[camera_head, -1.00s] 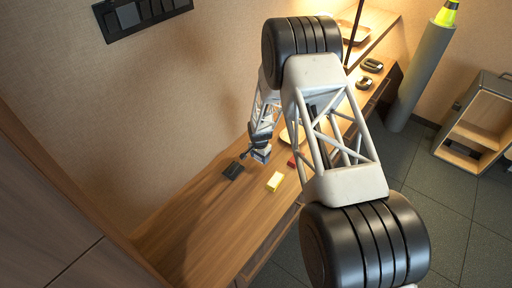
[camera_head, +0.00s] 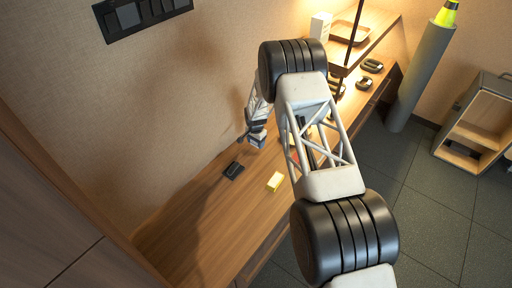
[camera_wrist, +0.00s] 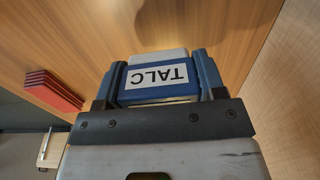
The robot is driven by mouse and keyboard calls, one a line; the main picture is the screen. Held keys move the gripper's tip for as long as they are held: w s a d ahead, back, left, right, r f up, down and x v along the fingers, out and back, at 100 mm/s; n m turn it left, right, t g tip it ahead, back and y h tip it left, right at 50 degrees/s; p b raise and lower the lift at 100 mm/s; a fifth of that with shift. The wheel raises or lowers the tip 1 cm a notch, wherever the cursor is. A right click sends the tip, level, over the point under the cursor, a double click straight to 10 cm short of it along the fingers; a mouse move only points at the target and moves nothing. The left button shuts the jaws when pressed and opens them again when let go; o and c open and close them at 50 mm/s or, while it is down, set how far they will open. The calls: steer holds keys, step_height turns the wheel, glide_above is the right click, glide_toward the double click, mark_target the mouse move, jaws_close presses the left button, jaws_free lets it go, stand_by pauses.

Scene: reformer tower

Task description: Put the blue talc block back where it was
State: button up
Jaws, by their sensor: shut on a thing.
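The blue talc block (camera_wrist: 158,78) fills the middle of the wrist view, with a white label reading TALC upside down and a pale far side. My gripper (camera_wrist: 160,70) is shut on it, one finger on each side. In the head view my gripper (camera_head: 256,134) is small, near the wall side of the wooden desk, and the blue block shows at its end (camera_head: 257,143). The block appears to be held above the desk top; the exact gap cannot be told.
A red stepped object (camera_wrist: 54,90) lies at left in the wrist view. A raised shelf (camera_head: 372,32) holds a tray (camera_head: 348,32) and a white box (camera_head: 320,25). The desk's near-left part is clear.

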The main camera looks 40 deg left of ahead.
mark_target(256, 150)
stand_by(0.3)
steer(key=shift+f, duration=1.75)
steer(key=shift+f, duration=0.15)
steer(key=o, duration=0.9)
steer(key=shift+s+r, duration=0.15)
steer(key=shift+r, duration=6)
